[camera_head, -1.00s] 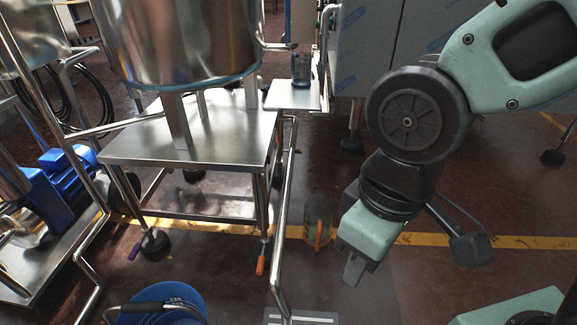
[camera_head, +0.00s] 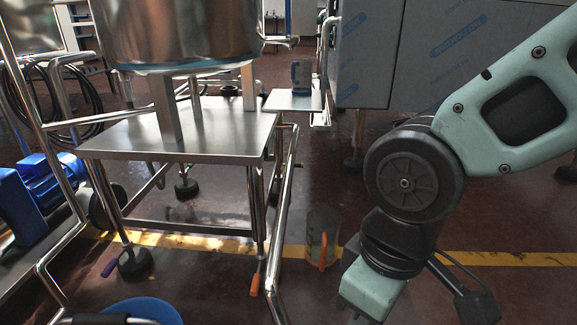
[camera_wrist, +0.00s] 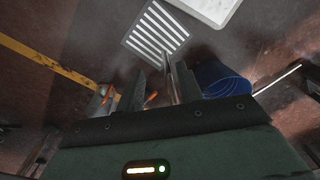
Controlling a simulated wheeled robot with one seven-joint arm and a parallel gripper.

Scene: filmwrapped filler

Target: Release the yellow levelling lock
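No lock that is clearly yellow shows. Under the steel cart (camera_head: 185,140), an orange lever (camera_head: 255,285) hangs at the near right levelling foot. A purple lever (camera_head: 110,267) sits at the left foot (camera_head: 135,262). My gripper is low at the bottom edge in the head view, right of the orange lever and apart from it; its fingers are cut off there. In the wrist view my gripper (camera_wrist: 160,75) has its two fingers apart. An orange piece (camera_wrist: 151,98) shows between them and another (camera_wrist: 105,94) to the left; I cannot tell which is the lever.
A clear jug with an orange handle (camera_head: 322,240) stands on the floor between cart and gripper. A blue bucket (camera_head: 150,308) is at the bottom left, and it shows in the wrist view (camera_wrist: 222,80). A slotted floor grate (camera_wrist: 157,35) lies ahead. Steel rails line the cart.

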